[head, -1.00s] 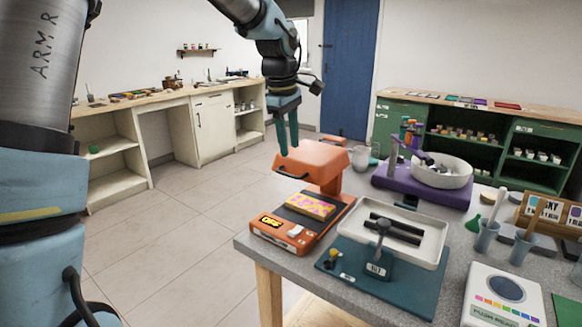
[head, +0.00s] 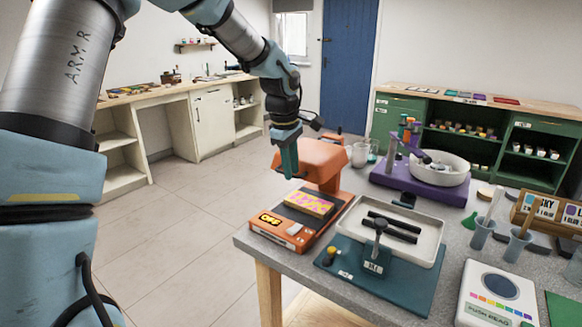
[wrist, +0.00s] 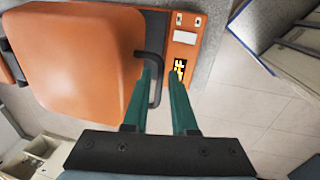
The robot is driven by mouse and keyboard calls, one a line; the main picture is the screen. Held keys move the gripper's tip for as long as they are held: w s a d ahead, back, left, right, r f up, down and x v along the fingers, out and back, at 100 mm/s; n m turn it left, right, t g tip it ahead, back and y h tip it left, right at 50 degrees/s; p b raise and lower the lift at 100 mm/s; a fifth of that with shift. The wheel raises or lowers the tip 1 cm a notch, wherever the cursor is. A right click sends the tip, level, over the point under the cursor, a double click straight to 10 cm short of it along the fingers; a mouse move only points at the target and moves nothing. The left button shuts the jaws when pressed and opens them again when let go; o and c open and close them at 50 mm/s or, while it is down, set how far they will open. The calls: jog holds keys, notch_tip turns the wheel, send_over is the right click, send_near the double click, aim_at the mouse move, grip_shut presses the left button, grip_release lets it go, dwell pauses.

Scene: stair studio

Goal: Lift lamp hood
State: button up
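My gripper (head: 289,170) is at the hood's front edge, fingers pointing down, hiding the handle in the head view. In the wrist view my gripper (wrist: 163,77) is open. The handle's bar shows between the two green fingers, close to the left one; whether they touch is unclear.
A pink and yellow block (head: 310,203) lies on the lamp's dark plate. To the right are a white tray (head: 432,228), a teal stand (head: 375,262), and a purple-based device with a bowl (head: 440,174). The floor left of the table is clear.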

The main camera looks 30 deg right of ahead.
grip_shut()
dwell(1.1)
